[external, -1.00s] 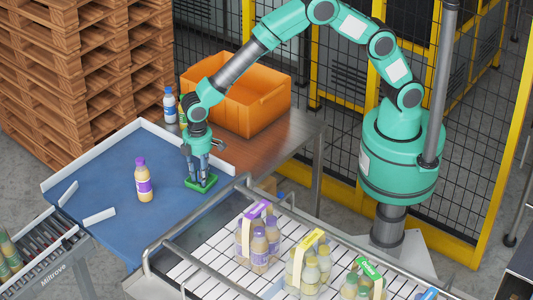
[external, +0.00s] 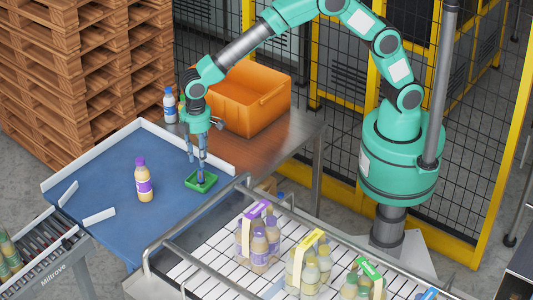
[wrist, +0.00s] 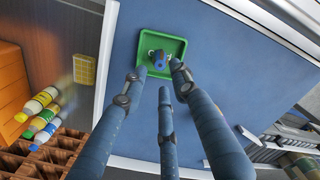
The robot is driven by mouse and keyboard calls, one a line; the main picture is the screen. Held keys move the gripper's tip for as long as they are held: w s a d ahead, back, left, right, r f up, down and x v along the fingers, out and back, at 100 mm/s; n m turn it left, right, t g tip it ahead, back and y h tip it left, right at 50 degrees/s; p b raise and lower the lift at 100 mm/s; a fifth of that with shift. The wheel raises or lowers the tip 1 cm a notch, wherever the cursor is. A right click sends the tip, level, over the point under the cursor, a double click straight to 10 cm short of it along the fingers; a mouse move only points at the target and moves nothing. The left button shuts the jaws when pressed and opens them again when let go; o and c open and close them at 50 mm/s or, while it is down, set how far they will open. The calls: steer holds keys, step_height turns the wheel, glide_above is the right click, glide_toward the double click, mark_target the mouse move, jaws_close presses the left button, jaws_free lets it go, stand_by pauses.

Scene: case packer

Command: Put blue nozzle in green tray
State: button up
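The green tray (external: 190,184) lies on the blue table surface near its right edge; it also shows at the top of the wrist view (wrist: 183,47). In the wrist view the blue nozzle (wrist: 158,59) is inside the tray, on its floor. My gripper (external: 199,166) is over the tray, pointing down. In the wrist view its three blue fingers (wrist: 158,80) are spread apart, with tips near the tray's edge and no object held between them. In the external view the fingers partly hide the tray's inside and the nozzle.
A purple-capped bottle (external: 143,180) stands left of the tray. An orange crate (external: 262,105) and several bottles (external: 170,105) stand behind. A white-slatted conveyor (external: 210,262) with bottle packs is in front. The blue surface (external: 100,170) has free room at left.

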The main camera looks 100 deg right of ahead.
mark_target(200, 170)
steer(key=shift+r, duration=1.85)
steer(key=s+d+r+m+t, duration=0.1)
steer(key=s+d+r, duration=0.5)
steer(key=s+r, duration=0.45)
steer(key=s+d+r+m+t, duration=0.1)
steer(key=s+d+r+t, duration=0.1)
steer(key=s+d+r, duration=0.6)
steer(key=s+d+t, duration=0.1)
steer(key=s+d, duration=0.1)
steer(key=s, duration=1.1)
steer(key=s+d+m+t, duration=0.1)
steer(key=s+d, duration=0.1)
steer(key=s, duration=1.2)
steer(key=shift+s+d+r+m+t, duration=0.2)
steer(key=shift+s+r+m+t, duration=0.1)
steer(key=shift+r, duration=0.1)
